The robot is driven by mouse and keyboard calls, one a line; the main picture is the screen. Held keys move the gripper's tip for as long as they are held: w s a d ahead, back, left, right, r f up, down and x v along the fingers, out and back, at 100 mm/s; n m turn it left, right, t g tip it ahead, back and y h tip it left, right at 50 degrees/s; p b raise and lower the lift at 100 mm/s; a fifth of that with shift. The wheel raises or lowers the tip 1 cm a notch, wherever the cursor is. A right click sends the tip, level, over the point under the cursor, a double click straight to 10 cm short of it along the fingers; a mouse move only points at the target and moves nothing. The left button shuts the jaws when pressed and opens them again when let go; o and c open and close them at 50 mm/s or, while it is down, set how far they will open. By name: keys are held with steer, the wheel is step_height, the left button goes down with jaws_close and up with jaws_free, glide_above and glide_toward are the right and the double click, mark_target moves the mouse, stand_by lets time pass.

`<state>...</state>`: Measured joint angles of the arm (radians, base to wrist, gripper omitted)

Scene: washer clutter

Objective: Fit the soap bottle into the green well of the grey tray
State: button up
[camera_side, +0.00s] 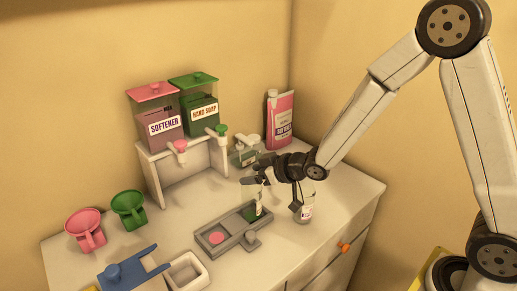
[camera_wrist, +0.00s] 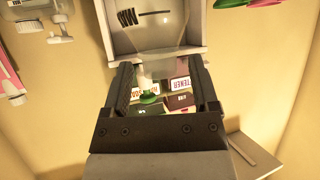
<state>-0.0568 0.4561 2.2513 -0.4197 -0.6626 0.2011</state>
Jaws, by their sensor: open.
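The grey tray (camera_side: 207,252) lies on the counter, with a pink well (camera_side: 216,238) at left and a green well (camera_side: 250,214) at right. A slim pale upright shape (camera_side: 259,203) stands at the green well below my gripper; I cannot tell whether it is a bottle. A clear bottle with a purple-and-white label (camera_side: 306,213) stands right of the tray, partly hidden by my wrist. My gripper (camera_side: 248,172) is open above the tray's right end, pointing left. In the wrist view nothing is clearly held between its fingers (camera_wrist: 165,85).
Softener (camera_side: 164,127) and hand soap (camera_side: 204,113) dispensers stand on a white stand at the back. Pump bottles (camera_side: 240,156) and a pink pouch (camera_side: 280,120) are behind my gripper. Pink (camera_side: 86,230) and green (camera_side: 129,210) cups and a blue holder (camera_side: 130,268) are at left.

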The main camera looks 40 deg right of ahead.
steer(key=v, duration=0.9)
steer(key=shift+d+f, duration=0.1)
stand_by(0.7)
steer(key=s+d+f+m+g+h, duration=0.2)
steer(key=s+g, duration=0.2)
steer(key=s, duration=0.2)
steer(key=s+d+f+m+g+h, duration=0.1)
steer(key=s+d+f+g+h, duration=0.1)
steer(key=s, duration=0.4)
steer(key=f+g, duration=0.1)
steer(key=g, duration=0.1)
steer(key=shift+s+f+m+g, duration=0.3)
steer(key=shift+f+m+g, duration=0.05)
steer(key=shift+m+g, duration=0.05)
